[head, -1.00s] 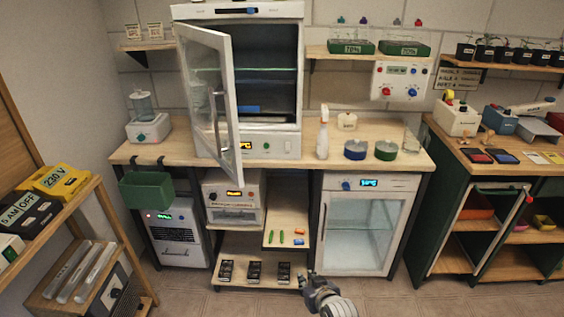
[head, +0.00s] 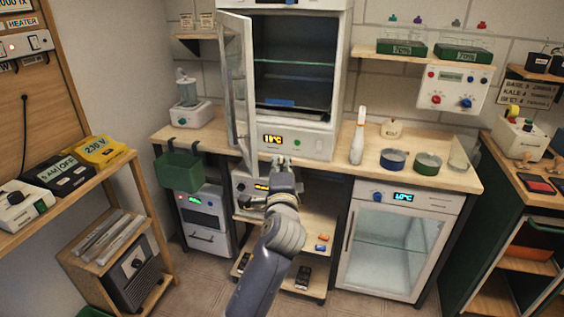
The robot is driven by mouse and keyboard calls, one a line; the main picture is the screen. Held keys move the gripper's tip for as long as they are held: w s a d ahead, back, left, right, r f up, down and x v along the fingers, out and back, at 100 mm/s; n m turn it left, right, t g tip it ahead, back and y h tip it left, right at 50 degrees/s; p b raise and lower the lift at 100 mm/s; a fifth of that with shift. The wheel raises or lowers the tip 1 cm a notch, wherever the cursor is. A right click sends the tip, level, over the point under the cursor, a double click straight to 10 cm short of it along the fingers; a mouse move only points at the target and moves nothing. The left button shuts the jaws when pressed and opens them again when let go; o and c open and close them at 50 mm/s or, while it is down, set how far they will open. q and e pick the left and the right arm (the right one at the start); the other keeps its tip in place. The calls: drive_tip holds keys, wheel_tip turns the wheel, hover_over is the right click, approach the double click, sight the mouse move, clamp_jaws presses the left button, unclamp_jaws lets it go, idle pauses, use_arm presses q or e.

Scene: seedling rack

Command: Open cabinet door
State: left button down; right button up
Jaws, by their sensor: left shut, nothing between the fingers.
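The tall white cabinet (head: 338,92) stands on the wooden bench, and its dark interior with shelves shows. Its glass cabinet door (head: 236,80) stands open, swung out to the left and seen at a steep angle. My left gripper (head: 284,161) is shut and empty. In the picture it lies over the bench edge, just below the cabinet's lower control panel and right of the door's lower end. It looks clear of the door; I cannot tell its exact distance from the cabinet. My right gripper is out of view.
A green bin (head: 181,173) hangs at the bench's left front. A white spray bottle (head: 358,137), a blue container (head: 393,158) and a green container (head: 428,164) stand right of the cabinet. A small glass-door fridge (head: 392,245) is below. A wooden shelf rack (head: 117,178) stands at left.

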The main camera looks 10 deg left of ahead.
use_arm(q)
drive_tip(key=w+a+p, duration=0.3)
drive_tip(key=w+a, duration=0.2)
drive_tip(key=w, duration=0.1)
drive_tip(key=shift+a, duration=0.25)
idle(0.5)
